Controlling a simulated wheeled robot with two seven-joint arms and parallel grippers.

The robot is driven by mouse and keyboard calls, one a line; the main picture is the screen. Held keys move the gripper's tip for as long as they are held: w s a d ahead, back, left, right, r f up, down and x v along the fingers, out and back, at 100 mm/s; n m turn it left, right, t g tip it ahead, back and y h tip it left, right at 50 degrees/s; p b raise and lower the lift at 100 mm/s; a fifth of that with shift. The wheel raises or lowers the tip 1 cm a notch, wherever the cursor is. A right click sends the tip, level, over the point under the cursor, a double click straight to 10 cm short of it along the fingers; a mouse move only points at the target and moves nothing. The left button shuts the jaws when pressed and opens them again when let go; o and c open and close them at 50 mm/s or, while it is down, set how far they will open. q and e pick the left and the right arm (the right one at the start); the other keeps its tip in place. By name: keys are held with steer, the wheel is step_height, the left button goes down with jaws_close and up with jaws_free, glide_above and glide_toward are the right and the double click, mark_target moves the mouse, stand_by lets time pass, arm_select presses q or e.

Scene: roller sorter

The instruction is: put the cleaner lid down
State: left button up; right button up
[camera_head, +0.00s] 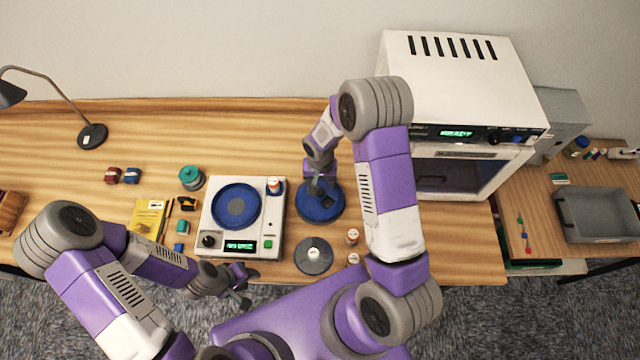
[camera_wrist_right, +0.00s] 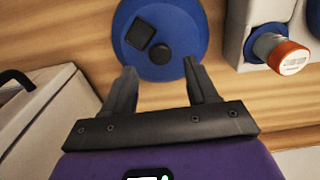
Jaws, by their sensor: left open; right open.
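A blue round disc (camera_head: 322,212) with a dark knob, which looks like the cleaner lid, lies flat on the wooden table between the white device and the oven. In the right wrist view the lid (camera_wrist_right: 184,28) shows its dark knob (camera_wrist_right: 159,52) and a small dark square beside it. My right gripper (camera_head: 318,187) is over the lid, its open fingers (camera_wrist_right: 160,70) pointing at the knob and empty. I cannot tell whether they touch it. My left gripper (camera_head: 247,287) is open and empty near the table's front edge.
A white device (camera_head: 212,222) with a blue platter (camera_head: 220,196) stands left of the lid. A grey disc (camera_head: 322,265) with a white knob and small bottles (camera_head: 353,237) lie in front. A white oven (camera_head: 440,70) stands right. The back left table is mostly clear.

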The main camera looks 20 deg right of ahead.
mark_target(320, 191)
step_height(320, 191, up, 6)
steer(key=s+a+f+y, duration=0.1)
steer(key=s+a+f, duration=0.2)
steer(key=s, duration=0.2)
steer(key=s+a+f+n+y, duration=0.1)
steer(key=s+a+f, duration=0.3)
steer(key=s, duration=0.2)
steer(key=s+a+f+n+y, duration=0.1)
steer(key=s+a+f+y, duration=0.1)
steer(key=s+a+f, duration=0.2)
steer(key=shift+s, duration=0.9)
steer(key=shift+s+a+n+t, duration=0.1)
steer(key=shift+s+n+t, duration=0.1)
steer(key=shift+n+t, duration=0.1)
